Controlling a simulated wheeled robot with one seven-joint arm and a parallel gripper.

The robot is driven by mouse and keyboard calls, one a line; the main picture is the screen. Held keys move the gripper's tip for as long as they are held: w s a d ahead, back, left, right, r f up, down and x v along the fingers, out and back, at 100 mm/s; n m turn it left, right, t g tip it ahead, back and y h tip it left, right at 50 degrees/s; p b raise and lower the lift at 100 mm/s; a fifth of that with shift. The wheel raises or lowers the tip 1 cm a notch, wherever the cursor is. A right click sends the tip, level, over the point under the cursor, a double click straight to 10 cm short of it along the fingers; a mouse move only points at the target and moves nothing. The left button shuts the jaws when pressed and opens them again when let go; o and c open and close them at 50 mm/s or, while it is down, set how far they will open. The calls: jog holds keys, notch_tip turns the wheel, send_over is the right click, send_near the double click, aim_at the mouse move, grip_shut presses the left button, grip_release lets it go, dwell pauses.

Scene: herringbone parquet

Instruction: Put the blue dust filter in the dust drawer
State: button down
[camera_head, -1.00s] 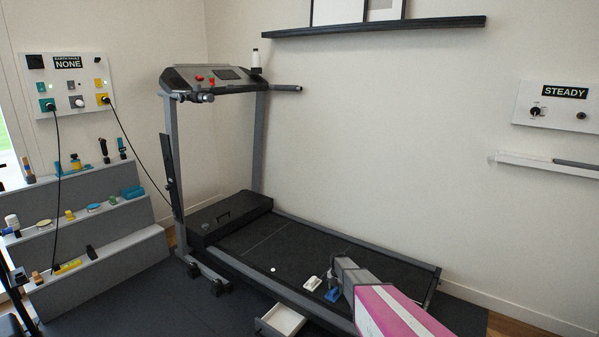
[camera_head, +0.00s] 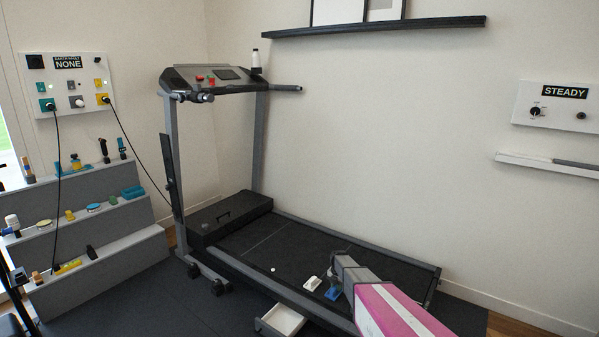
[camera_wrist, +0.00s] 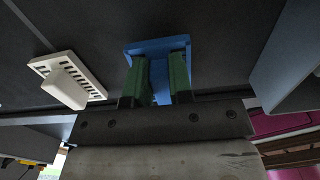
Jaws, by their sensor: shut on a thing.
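The blue dust filter (camera_head: 332,293) is over the treadmill deck, near its front edge, beside my arm. In the wrist view the blue filter (camera_wrist: 158,46) sits between the green fingers of my gripper (camera_wrist: 160,78), which is shut on it. I cannot tell whether the filter touches the deck. The dust drawer (camera_head: 281,320) is a pale open tray pulled out low at the treadmill's near side, left of my arm. Its visible inside looks empty, and its lower part is cut off by the picture edge.
A white filter-like piece (camera_head: 312,283) with a slotted plate lies on the deck (camera_head: 290,248), left of the blue one; it also shows in the wrist view (camera_wrist: 68,80). The treadmill's side rail (camera_head: 262,288) runs between deck and drawer. A stepped rack (camera_head: 110,215) with small items stands left.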

jog(key=shift+r, duration=1.9)
jog(key=shift+r, duration=0.25)
jog(key=s+r+m, duration=0.4)
jog(key=r+m, duration=0.3)
jog(key=r, duration=1)
notch_tip(320, 180, up, 12)
jog(key=m, duration=0.7)
send_over(337, 295)
jog(key=s, duration=0.5)
jog(key=s+r+m, duration=0.7)
jog(key=s+r, duration=0.2)
jog(key=r, duration=0.2)
jog(key=s+r+m, duration=0.7)
jog(key=s+r, duration=0.2)
jog(key=r, duration=0.2)
jog(key=shift+r+m, duration=0.4)
jog(key=shift+d, duration=0.1)
